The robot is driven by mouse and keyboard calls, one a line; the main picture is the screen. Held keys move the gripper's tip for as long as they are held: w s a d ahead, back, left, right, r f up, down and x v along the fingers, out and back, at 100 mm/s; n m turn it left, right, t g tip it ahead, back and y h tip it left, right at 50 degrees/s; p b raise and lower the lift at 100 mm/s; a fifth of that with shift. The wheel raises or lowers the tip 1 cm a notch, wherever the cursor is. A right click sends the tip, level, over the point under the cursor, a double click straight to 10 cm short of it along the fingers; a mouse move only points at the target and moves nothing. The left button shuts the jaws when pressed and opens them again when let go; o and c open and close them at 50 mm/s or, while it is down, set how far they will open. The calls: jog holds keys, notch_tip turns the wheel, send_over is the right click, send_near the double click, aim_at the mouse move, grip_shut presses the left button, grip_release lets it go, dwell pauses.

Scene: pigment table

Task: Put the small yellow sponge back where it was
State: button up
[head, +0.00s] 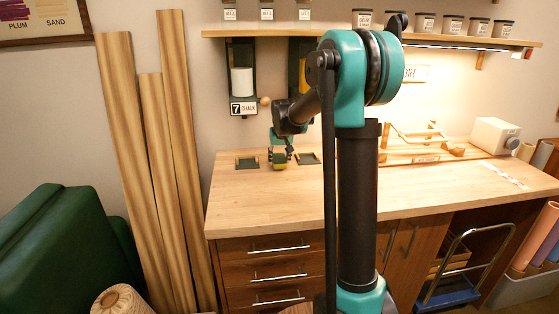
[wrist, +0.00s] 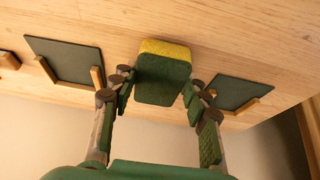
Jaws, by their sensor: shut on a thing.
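The small sponge (wrist: 163,80), yellow on one side and dark green on the other, is between the fingers of my gripper (wrist: 158,92) in the wrist view. My gripper is shut on it. In the head view the sponge (head: 279,161) shows below my gripper at the back left of the wooden table. It sits between two dark green pads with wooden edge strips, one on the left (head: 247,163) and one on the right (head: 308,158). Both pads look empty. I cannot tell whether the sponge touches the table.
A chalk dispenser (head: 242,82) and a second holder with yellow in it (head: 301,68) hang on the wall behind. A wooden rack (head: 415,135) and a white box (head: 494,135) stand on the right. The front left of the tabletop (head: 262,205) is clear.

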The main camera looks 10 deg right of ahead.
jog(key=shift+w+f, duration=0.15)
jog(key=shift+f, duration=0.2)
jog(key=shift+f, duration=0.1)
jog(key=o, duration=1.1)
jog(key=v, duration=1.2)
